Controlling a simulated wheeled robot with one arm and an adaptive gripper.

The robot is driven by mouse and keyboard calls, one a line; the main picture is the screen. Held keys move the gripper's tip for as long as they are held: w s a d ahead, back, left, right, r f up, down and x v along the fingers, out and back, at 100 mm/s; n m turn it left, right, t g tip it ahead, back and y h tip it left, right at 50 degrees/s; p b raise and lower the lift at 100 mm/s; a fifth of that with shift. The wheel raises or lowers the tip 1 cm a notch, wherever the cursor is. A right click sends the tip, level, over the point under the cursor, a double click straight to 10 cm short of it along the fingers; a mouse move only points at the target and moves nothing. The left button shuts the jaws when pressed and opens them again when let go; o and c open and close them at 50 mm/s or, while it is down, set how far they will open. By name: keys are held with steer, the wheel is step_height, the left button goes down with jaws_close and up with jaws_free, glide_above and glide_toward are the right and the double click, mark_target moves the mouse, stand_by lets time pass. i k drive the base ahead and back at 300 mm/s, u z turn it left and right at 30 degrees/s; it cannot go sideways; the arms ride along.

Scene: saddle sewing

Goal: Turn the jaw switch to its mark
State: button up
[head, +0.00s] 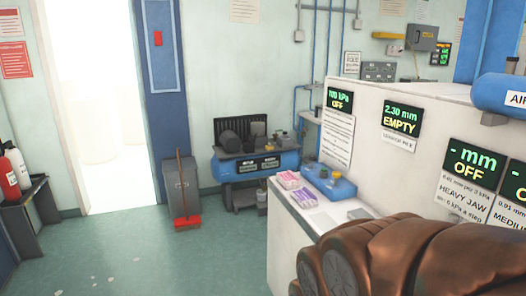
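The jaw switch cannot be made out. A display (470,163) reading "- mm OFF" hangs on the white panel at the right. A label below it (463,195) reads "HEAVY JAW". A second display (513,186) is cut by the right edge, with a label starting "MEDIU" below it. The area under these labels is blocked close to the camera at the lower right. My gripper is not in view.
Left of these, displays read "2.30 mm EMPTY" (402,119) and "OFF" with a kPa value (340,100). A blue tray (342,187) and pink-purple packs (289,180) lie on the white bench. A grey bin (181,187) and broom stand beyond. The green floor (130,255) is open at left.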

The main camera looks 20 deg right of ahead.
mark_target(312, 159)
steer(key=u, duration=0.35)
steer(key=i, duration=1.45)
steer(key=z, duration=0.75)
steer(key=i, duration=0.9)
steer(key=z, duration=0.6)
